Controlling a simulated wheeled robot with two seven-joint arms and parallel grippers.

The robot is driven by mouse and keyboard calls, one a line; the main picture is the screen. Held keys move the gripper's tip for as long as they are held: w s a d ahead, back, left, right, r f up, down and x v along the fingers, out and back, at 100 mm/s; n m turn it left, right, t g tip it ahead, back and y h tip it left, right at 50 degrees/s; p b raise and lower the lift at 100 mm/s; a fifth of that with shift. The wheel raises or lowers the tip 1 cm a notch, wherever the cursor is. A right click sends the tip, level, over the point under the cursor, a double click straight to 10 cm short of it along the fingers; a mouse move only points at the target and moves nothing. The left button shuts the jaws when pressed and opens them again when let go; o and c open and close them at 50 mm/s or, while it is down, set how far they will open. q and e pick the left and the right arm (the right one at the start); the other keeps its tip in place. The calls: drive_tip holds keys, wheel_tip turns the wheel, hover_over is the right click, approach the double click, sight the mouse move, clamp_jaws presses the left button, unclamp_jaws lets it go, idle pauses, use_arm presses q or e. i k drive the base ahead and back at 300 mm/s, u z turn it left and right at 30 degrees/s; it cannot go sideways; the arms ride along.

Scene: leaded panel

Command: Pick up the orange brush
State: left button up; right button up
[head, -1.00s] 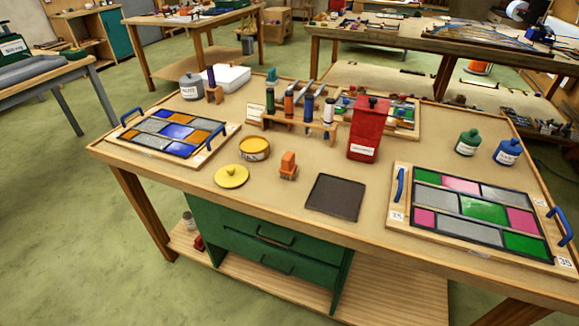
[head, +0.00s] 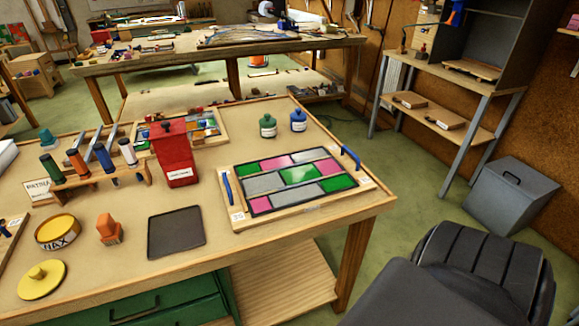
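A small upright orange block-like piece (head: 108,229) stands on the workbench (head: 273,232), between the yellow wax tin (head: 57,232) and a dark square mat (head: 176,231). A wooden rack (head: 97,182) behind it holds several upright cylinders, one with an orange body (head: 76,161) between a green one and a blue one. I cannot tell for certain from this view which orange thing is the brush. Neither of my grippers is in view.
A red box (head: 174,155) stands behind the mat. A framed colored-glass panel (head: 232,213) with blue handles lies to the right. Green (head: 268,125) and blue (head: 298,120) bottles stand behind it. A yellow lid (head: 41,279) lies front left. A dark ridged shape fills the lower right.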

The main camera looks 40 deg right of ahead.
sight(111, 233)
drive_tip(key=u, duration=2.05)
drive_tip(key=k, duration=1.4)
drive_tip(key=z, duration=2.25)
drive_tip(key=i, duration=0.5)
drive_tip(key=u, duration=0.05)
